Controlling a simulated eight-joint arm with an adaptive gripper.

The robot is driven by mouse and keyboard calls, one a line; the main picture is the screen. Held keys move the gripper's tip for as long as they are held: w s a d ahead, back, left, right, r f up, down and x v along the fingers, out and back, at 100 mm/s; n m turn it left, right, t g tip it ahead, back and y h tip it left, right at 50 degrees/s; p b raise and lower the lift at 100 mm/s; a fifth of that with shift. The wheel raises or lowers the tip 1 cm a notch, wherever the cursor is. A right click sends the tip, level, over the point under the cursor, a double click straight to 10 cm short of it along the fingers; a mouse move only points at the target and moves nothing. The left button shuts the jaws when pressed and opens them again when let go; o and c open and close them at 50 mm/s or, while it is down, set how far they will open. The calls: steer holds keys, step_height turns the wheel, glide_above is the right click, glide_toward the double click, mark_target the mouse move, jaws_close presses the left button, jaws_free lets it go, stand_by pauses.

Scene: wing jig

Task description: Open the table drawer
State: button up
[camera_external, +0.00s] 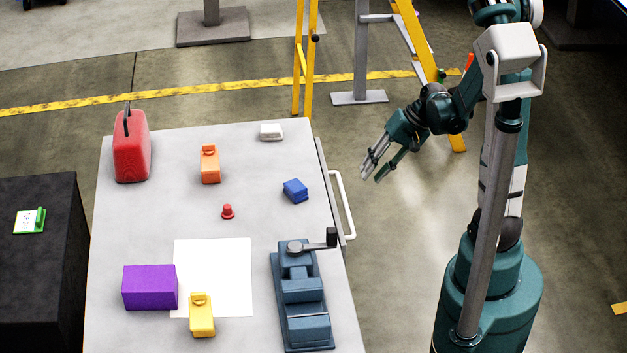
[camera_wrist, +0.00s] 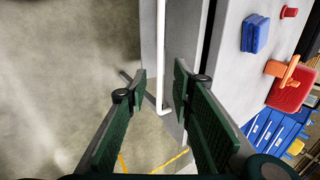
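The table drawer's white bar handle (camera_external: 345,205) runs along the right side of the grey table (camera_external: 150,215). The drawer front lies close against the table's side. In the wrist view the handle (camera_wrist: 161,50) runs down from the top and bends near the fingertips. My gripper (camera_external: 372,172) is open and empty, to the right of the handle's far end and apart from it in the external view. In the wrist view the gripper's green fingers (camera_wrist: 158,82) stand on both sides of the line of the handle. The exact distance to the handle is unclear.
On the table are a red canister (camera_external: 131,150), an orange block (camera_external: 210,166), a blue block (camera_external: 295,190), a purple box (camera_external: 150,287), a yellow block (camera_external: 202,318) and a blue vise (camera_external: 300,300). A yellow ladder (camera_external: 306,60) stands behind.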

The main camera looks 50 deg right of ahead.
steer(key=shift+w+a, duration=0.1)
steer(key=g+h+p, duration=0.3)
steer(key=p, duration=0.2)
glide_toward(346, 200)
steer(key=shift+w+a+f, duration=0.1)
steer(key=shift+w+a, duration=0.05)
steer(key=shift+a, duration=0.1)
steer(key=shift+f, duration=0.1)
stand_by(0.6)
steer(key=shift+b+x, duration=1.3)
steer(key=shift+x, duration=2.5)
jaws_close()
